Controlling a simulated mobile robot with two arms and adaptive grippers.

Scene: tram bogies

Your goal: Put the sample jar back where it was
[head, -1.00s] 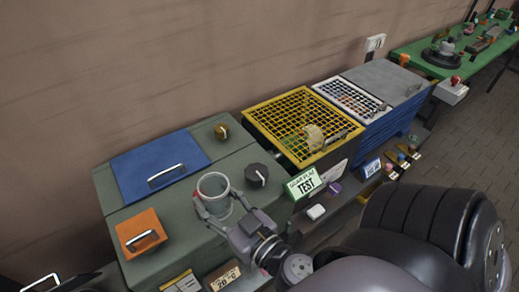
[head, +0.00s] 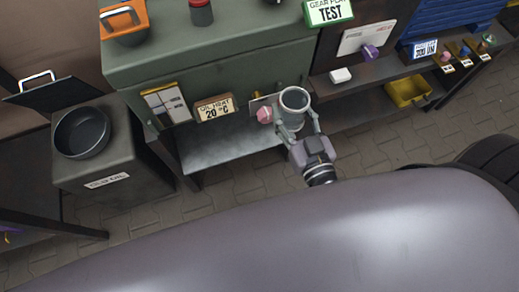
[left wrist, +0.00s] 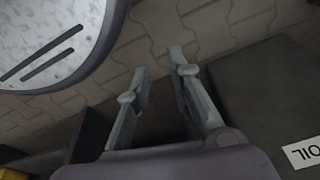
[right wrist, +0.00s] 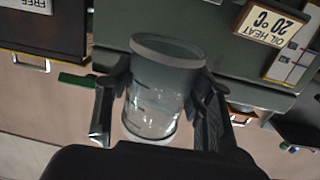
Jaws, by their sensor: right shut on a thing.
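The sample jar (head: 284,115) is a clear, grey-rimmed cylinder. My right gripper (head: 296,128) is shut around its sides and holds it up in front of the green cabinet, its open mouth showing. In the right wrist view, the jar (right wrist: 158,92) stands between the two dark fingers (right wrist: 160,108), see-through and apparently empty. My left gripper is out of the head view. In the left wrist view, its fingers (left wrist: 161,82) are apart with nothing between them, above the paved floor.
The green cabinet (head: 225,55) bears an OIL HEAT 20 °C sign (head: 214,108). A low grey shelf (head: 225,150) lies beneath it. A black pan (head: 82,132) sits on a dark stand at left. A white block (head: 340,75) and yellow bin (head: 408,92) are at right.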

